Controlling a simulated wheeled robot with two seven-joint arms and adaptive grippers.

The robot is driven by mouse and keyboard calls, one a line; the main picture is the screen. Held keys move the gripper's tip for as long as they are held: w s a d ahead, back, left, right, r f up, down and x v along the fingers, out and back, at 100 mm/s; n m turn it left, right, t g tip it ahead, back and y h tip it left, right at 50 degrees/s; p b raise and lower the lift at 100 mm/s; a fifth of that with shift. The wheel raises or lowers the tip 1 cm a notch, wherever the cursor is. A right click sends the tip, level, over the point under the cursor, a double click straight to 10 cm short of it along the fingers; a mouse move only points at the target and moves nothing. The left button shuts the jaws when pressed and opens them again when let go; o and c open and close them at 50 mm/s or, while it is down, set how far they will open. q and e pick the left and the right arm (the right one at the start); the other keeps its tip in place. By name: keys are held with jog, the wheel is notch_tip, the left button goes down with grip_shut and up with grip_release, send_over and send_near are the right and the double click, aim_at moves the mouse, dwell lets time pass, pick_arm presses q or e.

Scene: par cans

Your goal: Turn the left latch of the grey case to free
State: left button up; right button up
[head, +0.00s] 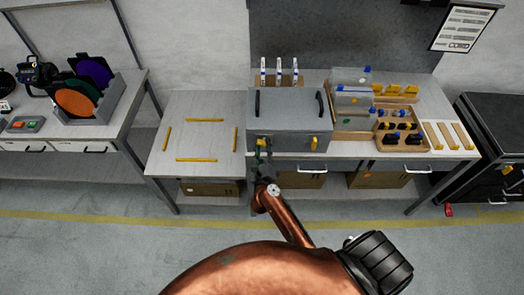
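The grey case (289,112) stands closed on the workbench in the head view, with two black handles on its lid. Its right latch (314,143) is yellow, upright and in plain sight on the front face. My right gripper (262,154) is at the left end of the case's front, at the left latch (262,141). Only a little yellow of that latch shows; the gripper covers the rest. I cannot tell whether the fingers touch it or how far they are closed. My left gripper is out of view.
A side table (195,135) with yellow strips marking a square is empty to the left of the case. Clear bins (352,99) and a wooden tray (403,139) of small parts stand to its right. White-and-blue bottles (279,72) stand behind the case.

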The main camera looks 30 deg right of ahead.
jog(key=m+b, duration=0.2)
jog(key=b, duration=0.1)
jog(key=m+b, duration=0.2)
jog(key=b, duration=0.2)
jog(key=m+b, duration=0.3)
jog(key=b, duration=0.1)
jog(key=shift+s+d+f, duration=0.1)
jog(key=shift+d+f, duration=0.1)
jog(key=shift+f, duration=0.1)
jog(key=shift+s+a+r+b, duration=0.1)
jog(key=shift+s+a+b, duration=0.1)
jog(key=shift+s+b, duration=0.1)
jog(key=p+v, duration=0.1)
jog(key=v, duration=0.6)
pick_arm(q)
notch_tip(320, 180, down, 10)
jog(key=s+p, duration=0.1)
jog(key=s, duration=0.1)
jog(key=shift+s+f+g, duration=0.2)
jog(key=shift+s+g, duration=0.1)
pick_arm(e)
notch_tip(320, 180, down, 30)
jog(key=s+a+n+y, duration=0.3)
jog(key=n+y, duration=0.2)
jog(key=n, duration=1.5)
jog(key=shift+f, duration=0.2)
